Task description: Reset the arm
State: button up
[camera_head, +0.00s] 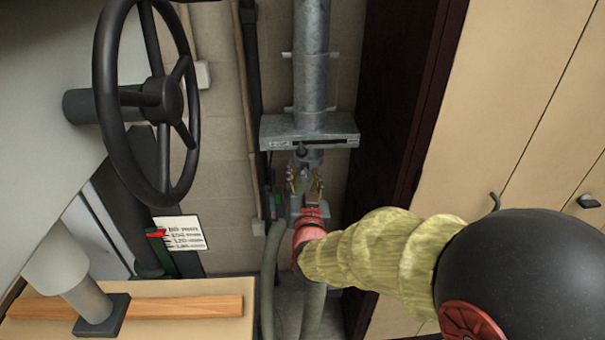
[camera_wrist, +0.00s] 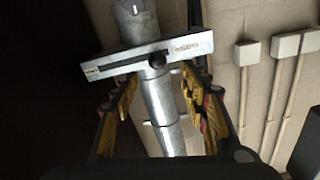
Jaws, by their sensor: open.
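My gripper (camera_head: 304,182) is open in front of the wall in the head view, just below a grey metal slide-gate plate on a pipe. In the wrist view my gripper (camera_wrist: 160,108) shows its two yellow-padded fingers spread on both sides of the pipe. Nothing is seen held between them. The slide-gate plate (camera_head: 335,133) also shows in the wrist view (camera_wrist: 115,66), beyond the fingertips. My arm, with a yellowish sleeve, reaches in from the lower right of the head view.
A black handwheel (camera_head: 150,96) stands at the left. A small printed sign (camera_head: 182,233) hangs below it. A wooden strip (camera_head: 150,308) lies on a surface at the lower left. Beige cabinets (camera_head: 530,100) fill the right. The grey pipe (camera_head: 311,60) runs up the wall.

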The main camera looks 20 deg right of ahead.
jog(key=s+a+f+n+g+y, duration=0.25)
jog(key=a+f+g+y, duration=0.2)
jog(key=f, duration=0.75)
jog(key=s+a+f+n+g+y, duration=0.1)
jog(key=s+a+f+g, duration=0.3)
jog(key=s, duration=0.4)
jog(key=s+d+r+n+g, duration=0.1)
jog(key=s+r+g, duration=0.2)
jog(key=s, duration=0.5)
jog(key=s+d+r+n+g, duration=0.15)
jog(key=s+r, duration=0.25)
jog(key=s, duration=0.5)
jog(key=s+d+r+t, duration=0.1)
jog(key=s+r, duration=0.2)
jog(key=r, duration=0.4)
jog(key=shift+s+d+r+m, duration=0.2)
jog(key=shift+s+d+m, duration=0.05)
jog(key=shift+s+m, duration=0.05)
jog(key=shift+h, duration=0.25)
